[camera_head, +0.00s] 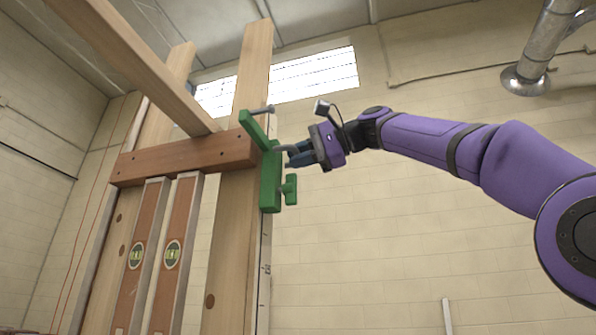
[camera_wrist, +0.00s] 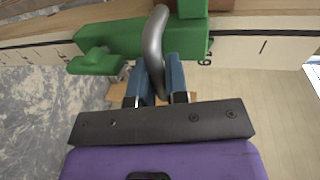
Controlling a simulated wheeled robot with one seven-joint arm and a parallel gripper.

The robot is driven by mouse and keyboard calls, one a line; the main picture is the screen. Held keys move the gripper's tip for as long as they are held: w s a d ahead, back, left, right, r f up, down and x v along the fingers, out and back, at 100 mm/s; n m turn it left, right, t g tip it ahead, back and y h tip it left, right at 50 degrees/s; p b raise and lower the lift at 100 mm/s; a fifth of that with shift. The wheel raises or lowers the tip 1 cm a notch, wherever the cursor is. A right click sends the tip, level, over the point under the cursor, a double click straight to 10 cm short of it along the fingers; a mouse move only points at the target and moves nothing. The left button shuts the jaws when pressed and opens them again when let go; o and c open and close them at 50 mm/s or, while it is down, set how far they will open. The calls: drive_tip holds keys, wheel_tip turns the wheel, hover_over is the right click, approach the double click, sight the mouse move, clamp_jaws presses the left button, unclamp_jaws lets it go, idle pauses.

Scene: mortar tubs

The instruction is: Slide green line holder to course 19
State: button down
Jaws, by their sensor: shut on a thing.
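The green line holder (camera_head: 270,180) sits on the right edge of an upright wooden post (camera_head: 236,240), level with and just below the brown crossboard. It has a green knob (camera_head: 290,190) on its right side and a grey curved handle. In the wrist view the holder's green body (camera_wrist: 130,38) lies across a white marked scale (camera_wrist: 255,48). A number that looks like 19 shows right beside the holder's lower right edge there. My gripper (camera_head: 290,154) is shut on the grey handle (camera_wrist: 153,45), with a blue finger on each side of it.
The brown crossboard (camera_head: 185,158) and a slanted timber (camera_head: 140,65) meet left of the holder. Two spirit levels (camera_head: 136,255) stand against the frame below. A thin bolt (camera_head: 262,109) juts out above the holder. The space right of the post is open to the block wall.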

drive_tip(key=c, duration=1.1)
unclamp_jaws()
drive_tip(key=shift+c, duration=0.2)
drive_tip(key=shift+d, duration=0.1)
drive_tip(key=v, duration=1)
drive_tip(key=shift+d, duration=0.3)
drive_tip(key=shift+s, duration=0.1)
